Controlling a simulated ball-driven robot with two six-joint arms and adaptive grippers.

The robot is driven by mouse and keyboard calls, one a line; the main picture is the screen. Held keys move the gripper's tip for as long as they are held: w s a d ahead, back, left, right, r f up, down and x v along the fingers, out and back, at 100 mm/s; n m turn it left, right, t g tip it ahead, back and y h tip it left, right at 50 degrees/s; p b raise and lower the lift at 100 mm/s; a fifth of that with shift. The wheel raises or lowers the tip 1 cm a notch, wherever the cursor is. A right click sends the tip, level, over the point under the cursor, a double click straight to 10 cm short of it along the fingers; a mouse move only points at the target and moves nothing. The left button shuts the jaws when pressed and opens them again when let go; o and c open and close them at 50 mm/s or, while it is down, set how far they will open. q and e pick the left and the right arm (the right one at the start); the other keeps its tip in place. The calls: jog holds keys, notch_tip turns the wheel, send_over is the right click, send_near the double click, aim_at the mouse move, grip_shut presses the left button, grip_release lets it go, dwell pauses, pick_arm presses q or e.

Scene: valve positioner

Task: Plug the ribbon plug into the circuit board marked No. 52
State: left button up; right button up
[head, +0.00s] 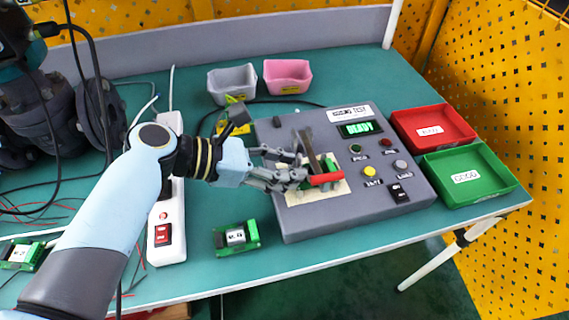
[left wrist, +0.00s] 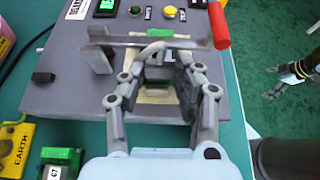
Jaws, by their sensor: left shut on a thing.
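My left gripper (head: 292,180) reaches from the left over the test box, and its fingers also show in the left wrist view (left wrist: 160,85). They are closed in on a small thing in the fixture, which looks like the ribbon plug but is mostly hidden. A green circuit board (head: 328,164) shows partly beside the red-handled lever; its number cannot be read. Another green board (head: 236,238) lies on the table in front of the box; in the left wrist view its label (left wrist: 56,168) reads 67. What looks like my right gripper (left wrist: 272,82) shows small over the floor; its jaws are unclear.
The grey test box (head: 410,180) carries a lever with a red handle (head: 326,179). A red tray (head: 432,128) and a green tray (head: 468,176) stand to its right. Grey (head: 232,83) and pink (head: 287,76) bins stand behind. A power strip (head: 166,220) and cables lie left.

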pick_arm(q)
jog(key=shift+f, duration=0.15)
dwell(0.6)
jog(key=o, duration=1.1)
jog(key=shift+o, duration=0.2)
jog(key=shift+p, duration=0.3)
jog(key=p+v, duration=0.2)
jog(key=shift+a+r, duration=0.2)
jog(key=shift+r, duration=0.15)
jog(key=p+v, duration=0.3)
jog(key=v, duration=0.1)
jog(key=shift+s+a, duration=0.1)
jog(key=shift+a, duration=0.1)
